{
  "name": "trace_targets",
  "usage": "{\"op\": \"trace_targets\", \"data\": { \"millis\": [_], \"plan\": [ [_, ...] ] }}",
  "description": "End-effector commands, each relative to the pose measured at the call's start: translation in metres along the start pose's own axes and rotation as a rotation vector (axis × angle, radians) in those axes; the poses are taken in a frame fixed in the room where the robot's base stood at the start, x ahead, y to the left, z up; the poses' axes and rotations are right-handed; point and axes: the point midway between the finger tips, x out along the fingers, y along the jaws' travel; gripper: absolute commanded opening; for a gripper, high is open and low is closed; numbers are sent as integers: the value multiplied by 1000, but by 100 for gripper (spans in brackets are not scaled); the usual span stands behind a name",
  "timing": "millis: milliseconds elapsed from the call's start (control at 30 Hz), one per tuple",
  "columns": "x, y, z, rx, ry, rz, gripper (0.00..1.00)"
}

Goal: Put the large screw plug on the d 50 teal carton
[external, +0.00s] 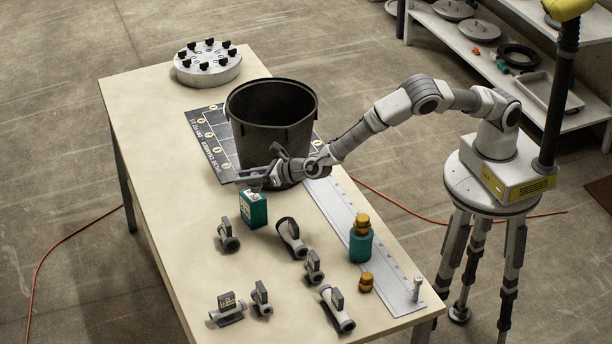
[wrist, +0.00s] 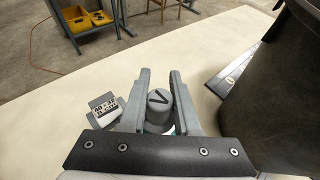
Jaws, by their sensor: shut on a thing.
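My gripper (wrist: 158,78) is shut on a grey round-topped piece (wrist: 157,103) with a dark angled mark. I cannot tell from its shape whether this is the large screw plug. A sliver of teal shows below it. In the external view my gripper (external: 256,178) is just above a teal carton (external: 256,213) with a white label; whether the held piece touches the carton cannot be told. A white-labelled grey piece (wrist: 104,108) shows left of the jaws. An orange plug-like piece (external: 362,221) sits on a round teal container (external: 361,247); a smaller one (external: 366,282) is on the table.
A large black bucket (external: 240,104) stands close behind my gripper, on the right in the wrist view (wrist: 284,90). Several grey valves, one here (external: 290,236), lie across the near table. A round metal flange (external: 207,73) is at the far end. The table's left side is clear.

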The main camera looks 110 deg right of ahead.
Motion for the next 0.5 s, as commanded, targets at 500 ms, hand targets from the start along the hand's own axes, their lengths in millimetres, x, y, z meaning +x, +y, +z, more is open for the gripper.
{"op": "trace_targets", "data": {
  "millis": [500],
  "plan": [
    [13,0,-33,0,0,1,0]
  ]
}}
